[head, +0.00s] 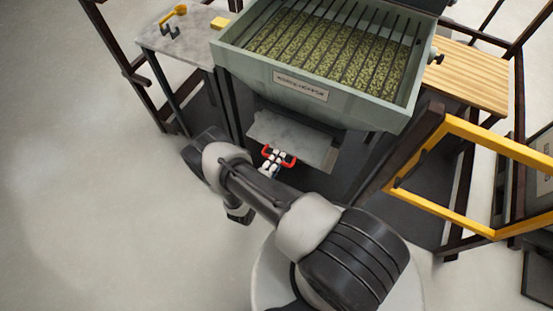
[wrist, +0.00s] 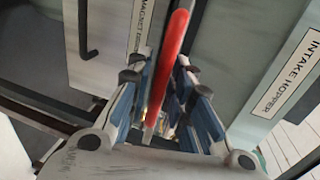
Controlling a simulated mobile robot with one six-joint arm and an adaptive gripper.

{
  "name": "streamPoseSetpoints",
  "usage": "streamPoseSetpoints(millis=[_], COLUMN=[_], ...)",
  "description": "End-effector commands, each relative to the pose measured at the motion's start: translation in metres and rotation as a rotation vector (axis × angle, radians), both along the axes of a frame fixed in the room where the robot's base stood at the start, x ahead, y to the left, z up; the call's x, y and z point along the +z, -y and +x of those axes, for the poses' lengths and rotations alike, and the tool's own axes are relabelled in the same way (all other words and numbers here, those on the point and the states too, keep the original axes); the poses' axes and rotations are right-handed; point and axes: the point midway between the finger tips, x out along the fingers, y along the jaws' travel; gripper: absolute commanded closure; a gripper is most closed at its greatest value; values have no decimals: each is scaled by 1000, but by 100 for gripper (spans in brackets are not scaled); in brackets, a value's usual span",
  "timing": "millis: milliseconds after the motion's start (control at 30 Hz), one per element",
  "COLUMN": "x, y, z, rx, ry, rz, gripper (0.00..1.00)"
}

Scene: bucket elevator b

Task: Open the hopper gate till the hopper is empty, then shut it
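The grey-green hopper (head: 345,104) is in the upper middle of the head view, with yellow-green grain (head: 320,52) showing under its bars. Below it a flat grey gate plate (head: 300,138) sticks out toward me, with a red handle (head: 290,161) at its front edge. My gripper (head: 271,162) is at the handle. In the wrist view the red handle (wrist: 172,55) passes between the blue-padded fingers of my gripper (wrist: 164,85), with gaps visible beside it. The fingers look open around it. The hopper outlet is hidden.
A wooden-topped bench (head: 470,75) and a yellow frame (head: 480,140) are at the right. Floor at the left is clear. The wrist view shows an "INTAKE HOPPER" label (wrist: 288,75).

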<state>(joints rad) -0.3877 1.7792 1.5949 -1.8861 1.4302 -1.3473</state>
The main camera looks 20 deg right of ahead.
Motion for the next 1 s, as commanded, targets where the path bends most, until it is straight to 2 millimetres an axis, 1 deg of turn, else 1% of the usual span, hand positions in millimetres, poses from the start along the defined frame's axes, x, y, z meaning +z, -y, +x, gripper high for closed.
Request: streamPoseSetpoints(millis=[33, 100, 133, 400, 533, 667, 800, 1000], x=[0, 0, 0, 0, 2, 6, 13, 21], y=[0, 0, 0, 0, -6, -24, -48, -76], z=[0, 0, 0, 0, -4, -16, -34, -58], rx=[-1, -1, -1, -1, 1, 6, 7, 5], ry=[0, 0, 0, 0, 1, -1, -1, 1], rz=[0, -1, -1, -1, -1, -2, -2, -1], gripper=[74, 69, 69, 69, 69, 69, 69, 69])
